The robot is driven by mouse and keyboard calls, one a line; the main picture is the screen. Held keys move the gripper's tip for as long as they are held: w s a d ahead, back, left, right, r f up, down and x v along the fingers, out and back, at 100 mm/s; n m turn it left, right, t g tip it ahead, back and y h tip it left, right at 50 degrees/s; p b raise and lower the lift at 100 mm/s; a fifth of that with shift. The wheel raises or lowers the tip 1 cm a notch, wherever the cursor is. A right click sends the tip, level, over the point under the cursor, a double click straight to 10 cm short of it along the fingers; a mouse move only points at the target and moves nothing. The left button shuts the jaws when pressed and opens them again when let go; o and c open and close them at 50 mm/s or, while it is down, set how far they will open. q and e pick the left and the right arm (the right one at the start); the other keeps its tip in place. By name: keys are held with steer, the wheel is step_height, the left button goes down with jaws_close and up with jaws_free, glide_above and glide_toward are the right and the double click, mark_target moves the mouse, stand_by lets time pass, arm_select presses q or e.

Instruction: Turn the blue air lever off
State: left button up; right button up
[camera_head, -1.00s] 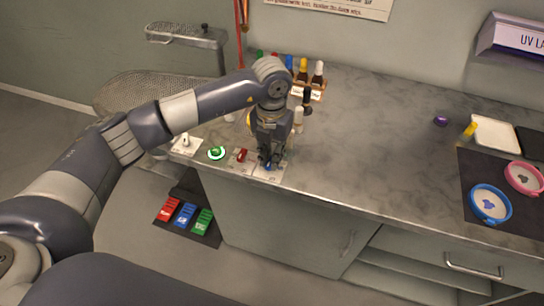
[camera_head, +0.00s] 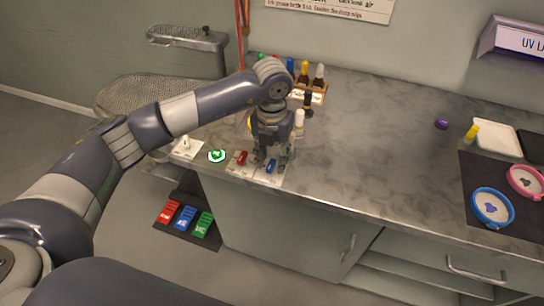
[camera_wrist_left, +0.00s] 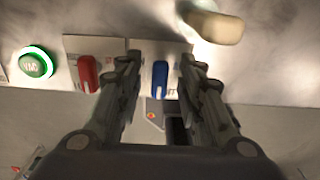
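The blue air lever (camera_head: 271,166) sits on a pale plate at the counter's front edge. It also shows in the left wrist view (camera_wrist_left: 160,79), pointing along the picture's vertical. My left gripper (camera_head: 271,160) is over it, fingers pointing down. In the left wrist view the fingers (camera_wrist_left: 157,65) are open, one on each side of the lever, with gaps between. The red lever (camera_head: 242,158) stands just left of it, close outside the left finger in the wrist view (camera_wrist_left: 88,74). My right gripper is not in view.
A lit green button (camera_head: 216,155) and a white switch (camera_head: 185,143) lie farther left. A white-capped bottle (camera_head: 299,121) stands behind the gripper, near a rack of bottles (camera_head: 313,92).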

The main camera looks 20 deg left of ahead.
mark_target(272, 161)
arm_select(q)
steer(key=shift+r, duration=0.1)
step_height(272, 161, up, 12)
stand_by(0.5)
stand_by(0.5)
